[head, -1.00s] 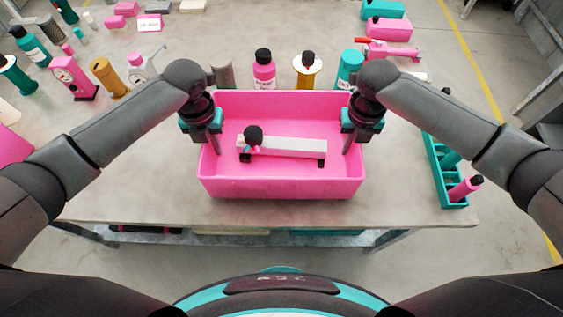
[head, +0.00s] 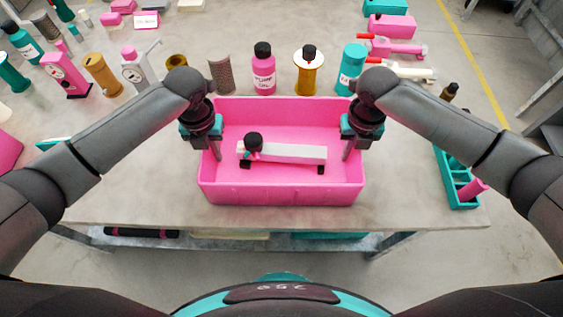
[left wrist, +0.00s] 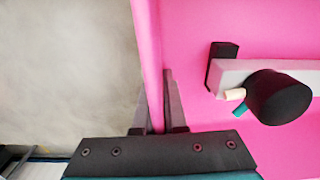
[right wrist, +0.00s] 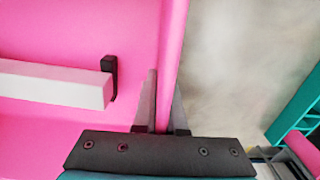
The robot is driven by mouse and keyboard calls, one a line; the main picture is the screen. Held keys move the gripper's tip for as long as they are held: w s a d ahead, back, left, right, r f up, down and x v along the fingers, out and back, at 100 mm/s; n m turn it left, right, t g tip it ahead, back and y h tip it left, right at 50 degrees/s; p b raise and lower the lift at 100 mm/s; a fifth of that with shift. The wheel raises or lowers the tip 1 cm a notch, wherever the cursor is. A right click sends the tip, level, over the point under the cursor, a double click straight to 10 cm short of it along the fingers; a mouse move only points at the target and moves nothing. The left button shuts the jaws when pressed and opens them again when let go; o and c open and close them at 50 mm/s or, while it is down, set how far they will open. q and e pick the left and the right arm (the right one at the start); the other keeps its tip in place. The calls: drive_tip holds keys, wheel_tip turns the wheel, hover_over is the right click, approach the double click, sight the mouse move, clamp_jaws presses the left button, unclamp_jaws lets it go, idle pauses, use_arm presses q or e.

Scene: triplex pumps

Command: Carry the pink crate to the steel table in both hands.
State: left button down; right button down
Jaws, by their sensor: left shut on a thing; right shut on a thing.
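The pink crate (head: 280,192) is upright over the near middle of a grey-topped table (head: 130,185); I cannot tell whether it touches the top. A pale grey bar with a black knob (head: 285,152) lies inside it. My left gripper (head: 205,150) is shut on the crate's left wall, one finger inside and one outside, as the left wrist view (left wrist: 158,105) shows. My right gripper (head: 350,150) is shut on the right wall likewise, seen in the right wrist view (right wrist: 163,105).
More bottles and a pink gauge (head: 65,76) stand at the back left. A teal rack (head: 447,165) is at the right edge. The top left of the crate is clear.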

use_arm(q)
drive_tip(key=c, duration=1)
unclamp_jaws()
use_arm(e)
drive_tip(key=c, duration=1)
unclamp_jaws()
use_arm(q)
wheel_tip(320, 180, up, 12)
use_arm(e)
wheel_tip(320, 180, up, 12)
drive_tip(key=shift+r, duration=0.1)
